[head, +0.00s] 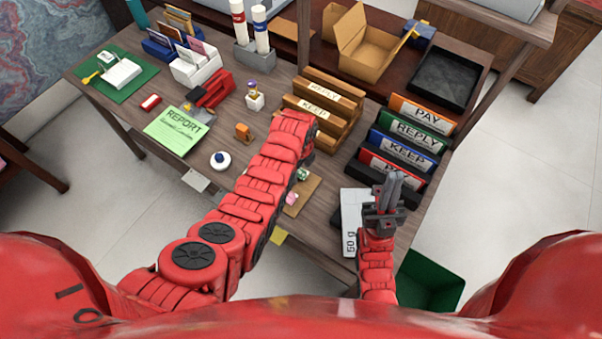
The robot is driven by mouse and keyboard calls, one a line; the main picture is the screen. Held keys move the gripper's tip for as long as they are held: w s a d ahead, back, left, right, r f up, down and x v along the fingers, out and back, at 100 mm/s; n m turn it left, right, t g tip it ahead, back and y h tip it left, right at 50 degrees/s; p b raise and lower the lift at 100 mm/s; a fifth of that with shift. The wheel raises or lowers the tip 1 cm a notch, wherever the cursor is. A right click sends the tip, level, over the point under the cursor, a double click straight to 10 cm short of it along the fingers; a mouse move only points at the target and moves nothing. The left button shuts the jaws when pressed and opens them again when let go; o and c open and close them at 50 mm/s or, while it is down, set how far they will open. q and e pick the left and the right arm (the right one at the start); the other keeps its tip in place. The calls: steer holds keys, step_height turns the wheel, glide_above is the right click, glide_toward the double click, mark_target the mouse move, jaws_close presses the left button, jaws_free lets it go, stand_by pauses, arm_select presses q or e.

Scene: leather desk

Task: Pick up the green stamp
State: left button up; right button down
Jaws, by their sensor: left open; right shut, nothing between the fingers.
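A small green and white item (303,174), which looks like the green stamp, is on a brown pad (308,190) at the desk's front middle. It is partly hidden by my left arm. A pink item (292,198) lies close in front of it. My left gripper (308,152) points down just above and behind the green item; its fingers are mostly hidden, and I cannot tell whether they touch it.
Wooden sorters (322,100) stand behind, and coloured folders (405,145) stand at right. A green REPORT sheet (177,130), a round blue-topped item (220,160) and an orange item (242,132) lie left of my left arm. A green bin (430,283) is below the right front edge.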

arm_select(q)
steer(key=shift+f, duration=0.1)
steer(key=shift+c, duration=0.3)
steer(key=c, duration=1.2)
jaws_close()
